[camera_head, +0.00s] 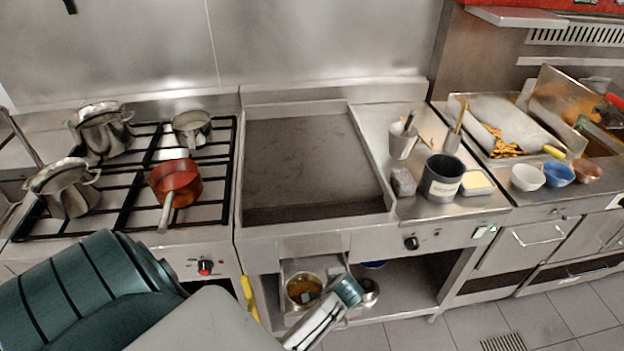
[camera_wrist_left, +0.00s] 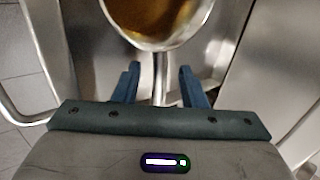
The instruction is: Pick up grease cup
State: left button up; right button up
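The grease cup (camera_head: 304,289) is a round metal cup with brown grease inside. It sits in the pulled-out drawer below the griddle, and its rim and contents fill the top of the left wrist view (camera_wrist_left: 158,22). Its handle (camera_wrist_left: 160,80) points towards my left gripper. My left gripper (camera_wrist_left: 160,72) is open, with one finger on each side of the handle and gaps visible on both sides. In the head view my left gripper (camera_head: 322,292) is at the cup's right side. My right gripper is not in view.
The drawer (camera_head: 298,265) has raised metal walls close around the cup. The griddle (camera_head: 310,165) and its front panel are above it. A metal pot (camera_head: 369,292) stands on the shelf to the right. Pots and a red pan (camera_head: 175,180) sit on the stove at left.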

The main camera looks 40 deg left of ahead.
pick_arm(q)
grip_shut()
jog(key=shift+r, duration=0.25)
